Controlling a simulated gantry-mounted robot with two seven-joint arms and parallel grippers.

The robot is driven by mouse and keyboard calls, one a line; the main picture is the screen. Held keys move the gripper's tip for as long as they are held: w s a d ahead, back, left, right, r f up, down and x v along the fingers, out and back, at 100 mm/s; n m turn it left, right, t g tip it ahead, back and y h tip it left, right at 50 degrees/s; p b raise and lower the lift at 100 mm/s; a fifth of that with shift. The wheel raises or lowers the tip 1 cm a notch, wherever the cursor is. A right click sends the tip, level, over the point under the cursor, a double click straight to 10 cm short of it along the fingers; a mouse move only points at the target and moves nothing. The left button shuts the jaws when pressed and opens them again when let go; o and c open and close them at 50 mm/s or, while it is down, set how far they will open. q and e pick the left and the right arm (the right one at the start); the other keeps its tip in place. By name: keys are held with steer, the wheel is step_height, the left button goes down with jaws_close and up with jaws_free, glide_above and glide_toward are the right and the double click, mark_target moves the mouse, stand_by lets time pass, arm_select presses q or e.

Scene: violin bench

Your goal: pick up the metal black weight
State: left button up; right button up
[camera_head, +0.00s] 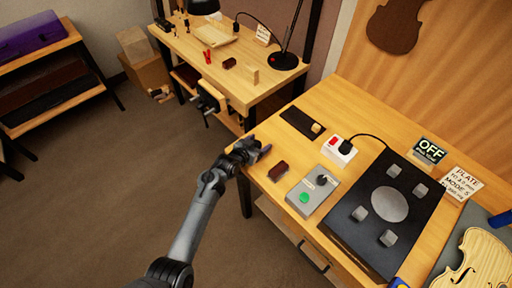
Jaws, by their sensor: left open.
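My left gripper (262,152) is open and empty, over the near left corner of the workbench (262,180). A small dark reddish-brown block (278,171) lies on the bench just below and right of it, apart from it. A flat black strip (296,120) lies farther back, with a small tan block (317,128) on its right end. I cannot tell whether either dark thing is the metal black weight; no other plain black weight stands out. My right gripper is not in view.
A grey box with a green button (304,198), a white switch box (339,150) and a black plate (355,238) with grey blocks crowd the bench. A violin body (478,262) lies at lower right. A second bench with a lamp (285,60) stands behind.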

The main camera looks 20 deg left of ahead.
arm_select(q)
steer(key=c, duration=1.4)
steer(key=shift+r, duration=0.1)
steer(key=shift+r, duration=0.1)
